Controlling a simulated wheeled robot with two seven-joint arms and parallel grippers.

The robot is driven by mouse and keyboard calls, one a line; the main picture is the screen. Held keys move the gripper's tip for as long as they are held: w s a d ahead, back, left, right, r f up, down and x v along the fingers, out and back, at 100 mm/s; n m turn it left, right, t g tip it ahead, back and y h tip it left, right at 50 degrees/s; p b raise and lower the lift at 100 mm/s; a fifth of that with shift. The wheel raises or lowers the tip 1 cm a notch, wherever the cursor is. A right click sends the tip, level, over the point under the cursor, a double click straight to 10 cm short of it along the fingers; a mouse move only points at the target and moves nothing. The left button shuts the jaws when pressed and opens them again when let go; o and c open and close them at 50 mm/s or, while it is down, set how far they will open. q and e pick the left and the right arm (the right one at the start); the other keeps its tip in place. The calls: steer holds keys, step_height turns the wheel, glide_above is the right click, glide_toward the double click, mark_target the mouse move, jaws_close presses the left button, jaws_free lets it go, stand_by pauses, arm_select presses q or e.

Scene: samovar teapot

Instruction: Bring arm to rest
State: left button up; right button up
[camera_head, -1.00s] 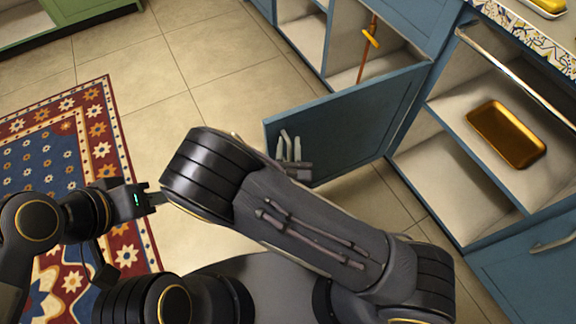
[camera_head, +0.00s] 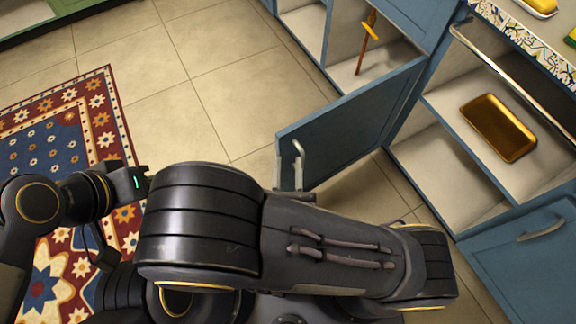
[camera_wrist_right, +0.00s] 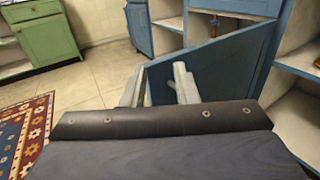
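My right arm crosses the lower middle of the head view. The pale fingers of my right gripper (camera_head: 289,165) show past its thick black link, in front of the open blue cabinet door (camera_head: 352,122).
The open cabinet holds an orange-brown stick-like object (camera_head: 368,40). A gold tray (camera_head: 499,127) lies on a shelf at the right. A patterned rug (camera_head: 62,125) covers the floor at left. Tiled floor (camera_head: 200,75) is clear in the middle. A green cabinet (camera_wrist_right: 45,45) stands far left.

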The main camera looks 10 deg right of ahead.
stand_by(0.4)
steer(key=s+d+r+m+g+h, duration=0.1)
steer(key=s+d+m+g+h, duration=0.2)
steer(key=d+m+g, duration=0.7)
steer(key=s+d+m+g+h, duration=0.2)
steer(key=d+m+g, duration=0.55)
steer(key=m, duration=0.35)
step_height(320, 180, up, 33)
steer(key=m+t+y+p, duration=0.5)
steer(key=m+y+p, duration=0.6)
steer(key=p, duration=1.3)
steer(key=m, duration=0.4)
